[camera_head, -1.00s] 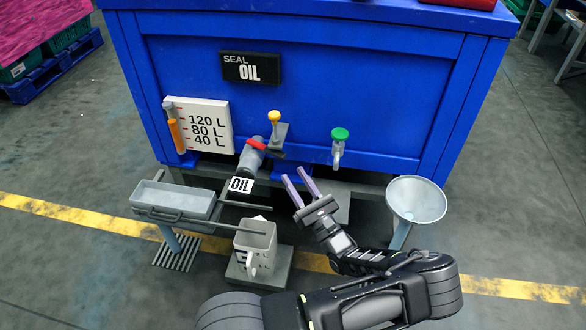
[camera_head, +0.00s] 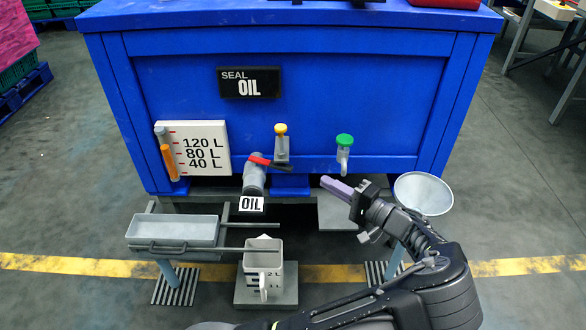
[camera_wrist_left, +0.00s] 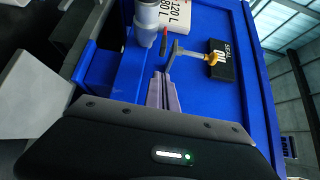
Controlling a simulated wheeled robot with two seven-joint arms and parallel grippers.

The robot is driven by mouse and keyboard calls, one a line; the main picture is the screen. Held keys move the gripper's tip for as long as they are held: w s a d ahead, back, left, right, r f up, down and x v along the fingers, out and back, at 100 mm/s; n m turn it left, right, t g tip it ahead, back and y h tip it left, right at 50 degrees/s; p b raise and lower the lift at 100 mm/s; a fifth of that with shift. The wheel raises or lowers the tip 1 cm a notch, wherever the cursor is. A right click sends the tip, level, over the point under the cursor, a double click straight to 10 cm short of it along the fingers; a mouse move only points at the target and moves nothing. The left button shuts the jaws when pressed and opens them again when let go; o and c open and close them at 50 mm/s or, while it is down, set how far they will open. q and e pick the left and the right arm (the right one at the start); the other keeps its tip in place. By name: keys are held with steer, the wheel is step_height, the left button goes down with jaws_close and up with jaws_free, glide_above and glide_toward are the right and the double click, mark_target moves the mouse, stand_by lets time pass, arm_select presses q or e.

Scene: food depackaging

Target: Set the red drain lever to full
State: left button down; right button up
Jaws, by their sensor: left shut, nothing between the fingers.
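The red drain lever (camera_head: 260,159) sits on top of the grey drain pipe (camera_head: 254,178) at the front of the blue tank, with a dark end reaching right. In the wrist view the red lever (camera_wrist_left: 164,42) shows beside the pipe (camera_wrist_left: 146,20). My left gripper (camera_head: 327,182) is shut and empty, to the right of the lever and a little lower, apart from it. Its fingertips (camera_wrist_left: 162,76) point toward the tank front in the wrist view. My right gripper is not in view.
A yellow-knobbed valve (camera_head: 281,142) and a green-knobbed tap (camera_head: 344,149) are close right of the lever. A level gauge (camera_head: 200,148) is left.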

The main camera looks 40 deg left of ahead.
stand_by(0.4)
arm_select(q)
steer(key=a+b, duration=0.2)
steer(key=a, duration=0.8)
steer(key=shift+w, duration=0.35)
